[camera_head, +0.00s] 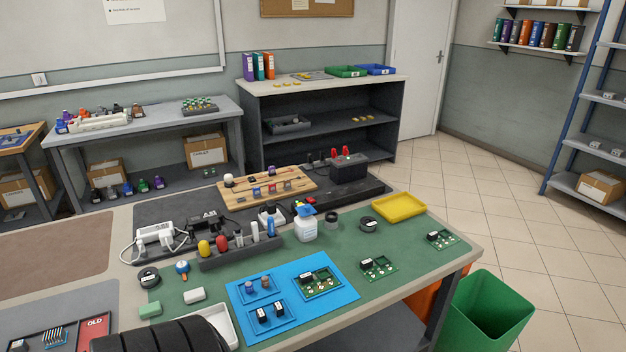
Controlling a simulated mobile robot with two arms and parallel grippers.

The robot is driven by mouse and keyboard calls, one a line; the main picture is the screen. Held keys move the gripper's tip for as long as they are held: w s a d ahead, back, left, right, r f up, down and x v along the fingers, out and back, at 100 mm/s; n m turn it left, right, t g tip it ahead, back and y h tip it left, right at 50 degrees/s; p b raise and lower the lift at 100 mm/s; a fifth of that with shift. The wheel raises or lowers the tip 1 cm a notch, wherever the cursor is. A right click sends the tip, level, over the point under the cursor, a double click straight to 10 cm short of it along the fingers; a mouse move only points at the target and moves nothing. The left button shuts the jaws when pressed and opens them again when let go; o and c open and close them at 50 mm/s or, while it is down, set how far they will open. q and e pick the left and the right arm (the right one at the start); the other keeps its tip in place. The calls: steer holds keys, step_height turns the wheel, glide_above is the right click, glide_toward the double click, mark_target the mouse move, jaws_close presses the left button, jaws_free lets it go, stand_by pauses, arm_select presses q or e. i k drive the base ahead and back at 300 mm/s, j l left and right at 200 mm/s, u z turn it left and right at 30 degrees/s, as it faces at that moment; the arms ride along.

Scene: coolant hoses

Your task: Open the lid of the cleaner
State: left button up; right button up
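A white bottle (306,230) with a blue lid (304,211) stands upright on the green mat, near its back edge; I take it for the cleaner. The blue lid looks slanted on top of the bottle, but it is too small to tell whether it is open or shut. Neither of my grippers is in view.
A tool rack (240,252) stands left of the bottle, a dark round jar (331,220) and a black tape roll (369,224) right of it. A blue mat (292,282) with circuit boards lies in front. A yellow tray (399,207) is at the right.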

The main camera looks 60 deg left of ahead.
mark_target(304, 210)
steer(key=i+l+u, duration=0.1)
steer(key=i+u, duration=0.2)
steer(key=u, duration=0.15)
steer(key=i+l+u, duration=0.25)
steer(key=u, duration=0.2)
steer(key=i+l+u, duration=0.3)
steer(key=u, duration=0.15)
steer(key=i+l+u, duration=0.15)
steer(key=l+u, duration=0.25)
steer(key=i+l+u, duration=0.1)
steer(key=l+u, duration=0.35)
